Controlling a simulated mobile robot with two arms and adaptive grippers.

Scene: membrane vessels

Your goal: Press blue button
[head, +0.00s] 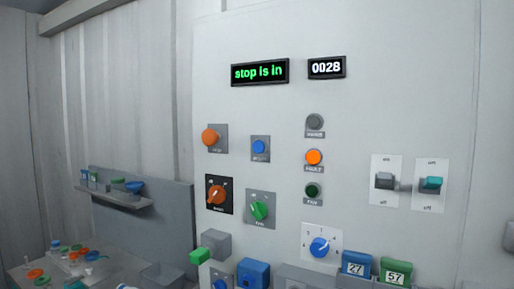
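A round blue button (259,147) sits on a small grey plate in the upper left part of the white panel (400,110). It is right of an orange mushroom-shaped knob (210,137) on its own grey plate. Nothing covers the blue button or touches it. The label under it is too small to read. Neither of my grippers is in the head view.
Below are an orange dial (216,195), a green dial (259,210) and a blue dial (320,247). Two toggle switches (384,181) (431,183) are at right. A green-ended lever (200,256) juts out below. A table (30,275) with small items stands lower left.

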